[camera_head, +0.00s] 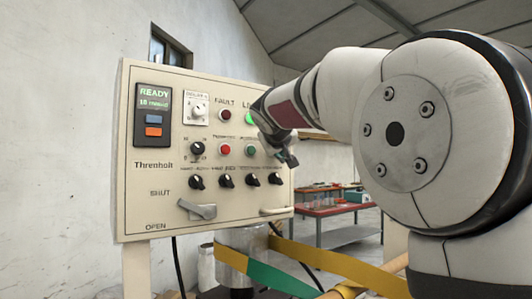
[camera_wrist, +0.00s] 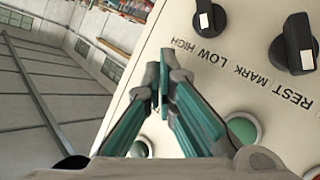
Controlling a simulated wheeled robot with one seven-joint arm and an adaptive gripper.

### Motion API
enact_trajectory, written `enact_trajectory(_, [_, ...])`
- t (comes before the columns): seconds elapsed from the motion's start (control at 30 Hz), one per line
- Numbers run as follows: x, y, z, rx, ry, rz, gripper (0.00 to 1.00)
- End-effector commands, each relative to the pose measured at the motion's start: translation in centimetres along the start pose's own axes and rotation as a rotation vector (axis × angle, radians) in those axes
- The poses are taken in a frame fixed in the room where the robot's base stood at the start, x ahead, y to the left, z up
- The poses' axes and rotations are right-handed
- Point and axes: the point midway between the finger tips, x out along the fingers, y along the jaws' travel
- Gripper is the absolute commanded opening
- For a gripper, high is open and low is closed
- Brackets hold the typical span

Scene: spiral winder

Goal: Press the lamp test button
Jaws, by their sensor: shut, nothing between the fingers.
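The cream control panel (camera_head: 160,220) fills the left half of the head view. It carries a red button (camera_head: 225,149), a green button (camera_head: 251,149), a dark red fault lamp (camera_head: 225,115) and a bright green lamp (camera_head: 250,118). I cannot read a lamp test label on any of them. My gripper (camera_head: 289,159) is near the panel's right edge, in front of it. In the wrist view its teal fingers (camera_wrist: 165,80) are together and empty over the panel's face.
Black knobs (camera_head: 197,182) line the panel's lower row; two (camera_wrist: 209,18) (camera_wrist: 297,45) show close in the wrist view. A grey lever (camera_head: 197,210) juts out below. A red bench (camera_head: 335,209) stands behind. Yellow and green bands (camera_head: 335,262) cross under the panel.

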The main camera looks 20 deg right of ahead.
Motion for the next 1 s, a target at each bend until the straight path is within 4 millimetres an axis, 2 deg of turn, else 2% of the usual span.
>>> enact_trajectory(1.0, [0.60,-0.46,-0.46,0.000,0.001,0.000,0.00])
